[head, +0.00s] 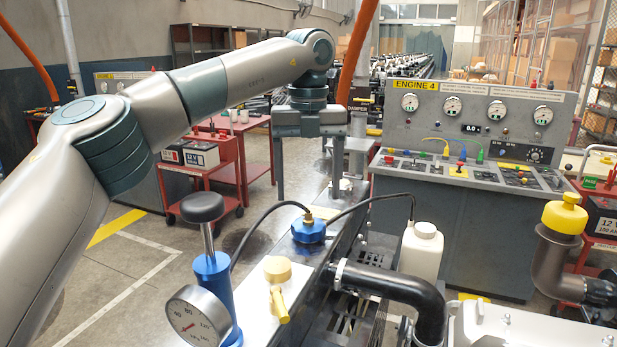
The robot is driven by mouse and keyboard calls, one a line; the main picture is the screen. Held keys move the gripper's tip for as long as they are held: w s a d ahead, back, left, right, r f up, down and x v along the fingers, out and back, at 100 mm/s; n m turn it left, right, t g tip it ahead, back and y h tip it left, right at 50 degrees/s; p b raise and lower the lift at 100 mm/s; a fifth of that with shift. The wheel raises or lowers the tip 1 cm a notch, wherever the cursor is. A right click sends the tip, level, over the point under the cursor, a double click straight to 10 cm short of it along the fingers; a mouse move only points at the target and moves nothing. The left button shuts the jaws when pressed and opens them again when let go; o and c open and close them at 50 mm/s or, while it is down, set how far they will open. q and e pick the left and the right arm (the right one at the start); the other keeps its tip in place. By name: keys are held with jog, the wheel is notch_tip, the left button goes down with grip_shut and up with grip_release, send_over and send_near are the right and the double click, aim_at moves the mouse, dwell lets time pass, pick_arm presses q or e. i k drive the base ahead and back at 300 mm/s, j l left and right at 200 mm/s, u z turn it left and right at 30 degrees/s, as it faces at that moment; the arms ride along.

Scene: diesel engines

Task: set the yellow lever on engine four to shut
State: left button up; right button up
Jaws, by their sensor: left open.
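A brass-yellow valve (277,270) with a short yellow lever (280,305) stands on the near engine's silver top, beside the blue hand pump (212,280). The lever points down toward the front and is slightly tilted. The "ENGINE 4" sign (415,85) is on the grey console at the back right. Small levers on that console include a yellow-tipped one (446,150), too small to read its setting. My left gripper (308,195) points down with its fingers wide apart, empty, above and behind the blue cap, apart from the valve. My right gripper is not in view.
A blue cap (308,229) with black hoses, a pressure gauge (199,318), a white bottle (421,250) and a black pipe (390,287) crowd the engine top. A yellow-capped filler (564,214) stands at right. A red cart (200,175) is at left, with clear floor before it.

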aim_at(275, 291)
jog(key=k, duration=2)
